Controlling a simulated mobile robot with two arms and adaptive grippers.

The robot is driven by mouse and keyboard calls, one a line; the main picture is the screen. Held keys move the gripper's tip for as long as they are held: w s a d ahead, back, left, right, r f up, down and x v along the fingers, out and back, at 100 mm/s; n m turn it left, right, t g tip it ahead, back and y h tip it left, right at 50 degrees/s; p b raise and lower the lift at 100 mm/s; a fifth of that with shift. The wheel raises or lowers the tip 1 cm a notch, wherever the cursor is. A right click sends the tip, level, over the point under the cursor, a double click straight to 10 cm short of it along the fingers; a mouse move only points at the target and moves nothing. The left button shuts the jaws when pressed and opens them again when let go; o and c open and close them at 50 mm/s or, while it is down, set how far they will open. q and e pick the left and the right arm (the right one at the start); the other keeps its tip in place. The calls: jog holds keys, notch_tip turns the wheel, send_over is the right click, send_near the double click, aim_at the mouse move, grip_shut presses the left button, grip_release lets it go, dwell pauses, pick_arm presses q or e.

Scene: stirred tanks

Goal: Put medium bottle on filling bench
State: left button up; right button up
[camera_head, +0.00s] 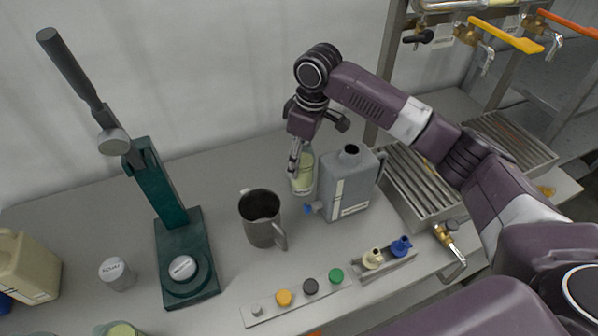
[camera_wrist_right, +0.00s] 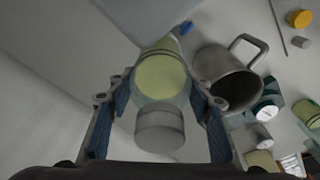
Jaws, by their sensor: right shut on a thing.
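My right gripper (camera_head: 299,163) is shut on a bottle with yellow-green contents (camera_head: 303,178), between the metal jug and the grey canister at the back of the grey bench (camera_head: 215,170). In the right wrist view the gripper's blue-padded fingers (camera_wrist_right: 160,105) are on both sides of the bottle (camera_wrist_right: 160,80), whose grey cap (camera_wrist_right: 160,130) faces the camera. The bottle looks about upright; whether its base touches the bench I cannot tell. My left gripper is not in view.
A grey canister (camera_head: 345,190) stands close right of the bottle, a metal jug (camera_head: 260,218) to its left. A green press (camera_head: 170,210) stands further left. A strip of caps (camera_head: 297,298) lies in front, a slatted tray (camera_head: 415,195) at right. Bench between press and jug is clear.

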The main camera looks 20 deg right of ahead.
aim_at(306, 148)
notch_tip(306, 148, down, 3)
jog(key=shift+w+r, duration=0.1)
notch_tip(306, 148, down, 3)
jog(key=shift+f+p, duration=0.15)
jog(key=shift+p, duration=0.5)
jog(key=shift+f, duration=0.25)
jog(key=shift+f, duration=0.1)
jog(key=o, duration=1.5)
jog(key=shift+c, duration=0.2)
jog(key=r+b, duration=0.1)
jog(key=r, duration=0.3)
jog(key=s+d+r, duration=0.1)
jog(key=r, duration=0.3)
jog(key=r+b, duration=0.1)
jog(key=r, duration=0.3)
jog(key=shift+s+d+b, duration=0.15)
jog(key=shift+b, duration=0.15)
